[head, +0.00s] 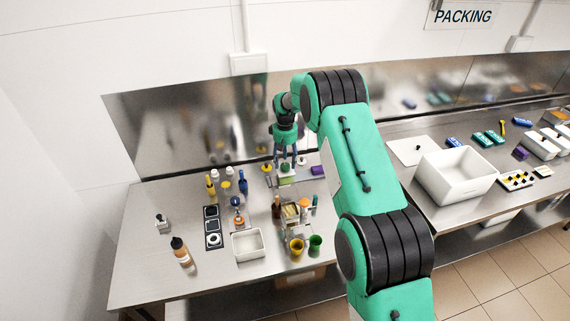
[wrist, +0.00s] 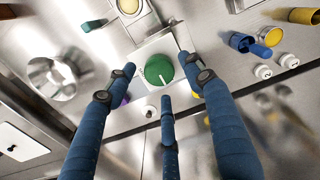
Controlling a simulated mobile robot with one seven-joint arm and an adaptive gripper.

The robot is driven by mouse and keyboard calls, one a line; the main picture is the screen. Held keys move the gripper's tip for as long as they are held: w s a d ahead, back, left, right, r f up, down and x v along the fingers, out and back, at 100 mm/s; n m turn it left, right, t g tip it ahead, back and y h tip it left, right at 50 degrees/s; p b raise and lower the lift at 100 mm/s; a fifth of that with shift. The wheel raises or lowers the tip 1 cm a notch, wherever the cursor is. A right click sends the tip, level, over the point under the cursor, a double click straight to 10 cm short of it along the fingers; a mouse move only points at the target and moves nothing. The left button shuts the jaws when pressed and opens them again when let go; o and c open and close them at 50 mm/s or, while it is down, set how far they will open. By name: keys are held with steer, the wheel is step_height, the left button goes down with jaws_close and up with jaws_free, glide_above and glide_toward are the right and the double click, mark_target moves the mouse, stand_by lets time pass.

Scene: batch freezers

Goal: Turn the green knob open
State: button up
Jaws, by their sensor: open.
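The green knob (wrist: 158,70) is a round green disc with a small light mark, on a pale square base (wrist: 153,45), in the middle of the wrist view. My gripper (wrist: 160,76) is open, with its three blue fingers spread around the knob. Two fingertips are at the knob's left and right, and the third is below it in the picture. I cannot tell whether any finger touches it. In the head view my gripper (head: 285,156) points down over the knob (head: 285,167), at the back of the left steel table.
Blue and yellow bottles (wrist: 240,42) and a purple block (head: 318,170) are nearby. A white tray (head: 249,259) and cups (head: 315,242) stand in front. The steel back panel (head: 200,130) rises behind.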

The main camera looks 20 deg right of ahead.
mark_target(285, 165)
step_height(285, 165, up, 10)
stand_by(0.5)
steer(key=shift+r, duration=0.1)
steer(key=s+a+r+t+b, duration=0.1)
steer(key=s+r+b, duration=0.2)
steer(key=s+r, duration=1)
steer(key=s+a+r+m+t+b, duration=0.1)
steer(key=s+a+r+t+b, duration=0.1)
steer(key=s+r, duration=1.05)
steer(key=s+f+m+t+b, duration=0.1)
steer(key=s+f+b, duration=0.1)
steer(key=s, duration=1.4)
steer(key=s+a+f+m+t+b, duration=0.1)
steer(key=s+f, duration=0.4)
steer(key=s, duration=1.2)
steer(key=shift+s+t+b, duration=0.2)
steer(key=shift+t+b, duration=0.1)
steer(key=shift+b, duration=0.3)
